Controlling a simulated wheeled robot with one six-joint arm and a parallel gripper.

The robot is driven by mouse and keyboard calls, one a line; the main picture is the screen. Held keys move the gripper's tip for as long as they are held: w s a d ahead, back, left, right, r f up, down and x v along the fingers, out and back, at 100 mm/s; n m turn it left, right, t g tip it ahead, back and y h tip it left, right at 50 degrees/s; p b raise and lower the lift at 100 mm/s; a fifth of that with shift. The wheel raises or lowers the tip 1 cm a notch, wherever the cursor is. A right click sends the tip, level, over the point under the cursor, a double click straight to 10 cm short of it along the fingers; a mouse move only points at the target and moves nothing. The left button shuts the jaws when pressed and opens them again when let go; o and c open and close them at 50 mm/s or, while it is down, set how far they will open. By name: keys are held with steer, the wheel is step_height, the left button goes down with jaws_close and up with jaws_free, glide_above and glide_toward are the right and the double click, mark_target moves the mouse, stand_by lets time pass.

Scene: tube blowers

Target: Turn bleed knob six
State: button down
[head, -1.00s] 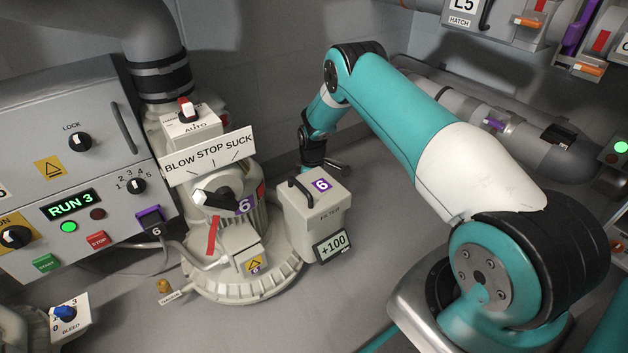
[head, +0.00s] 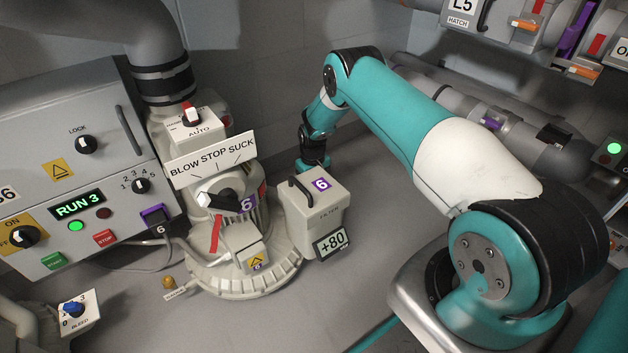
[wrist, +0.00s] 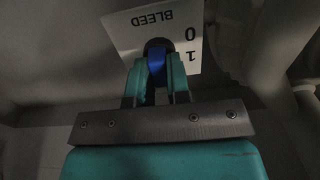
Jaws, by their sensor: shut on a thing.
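In the wrist view, my gripper (wrist: 157,75) is shut on a blue knob (wrist: 156,62), one teal finger on each side. The knob sits on a white plate (wrist: 123,30) marked BLEED, 0 and 1, upside down in this view. Part of the scale is hidden. In the head view, my gripper is hidden behind the filter box (head: 318,238) marked 6, beside blower six (head: 232,276). The display (head: 331,242) on that box reads +80.
Another blue bleed knob (head: 72,310) stands at the lower left, away from my arm. A control panel (head: 105,130) showing RUN 3 is at left. Blower six's lever (head: 217,201) and sign (head: 211,158) stand left of the filter box. Pipes run behind my arm.

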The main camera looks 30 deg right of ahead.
steer(key=shift+w+m, duration=0.1)
steer(key=shift+m, duration=0.2)
steer(key=shift+r, duration=0.1)
steer(key=c, duration=1.1)
jaws_free()
step_height(320, 180, up, 12)
steer(key=p, duration=0.6)
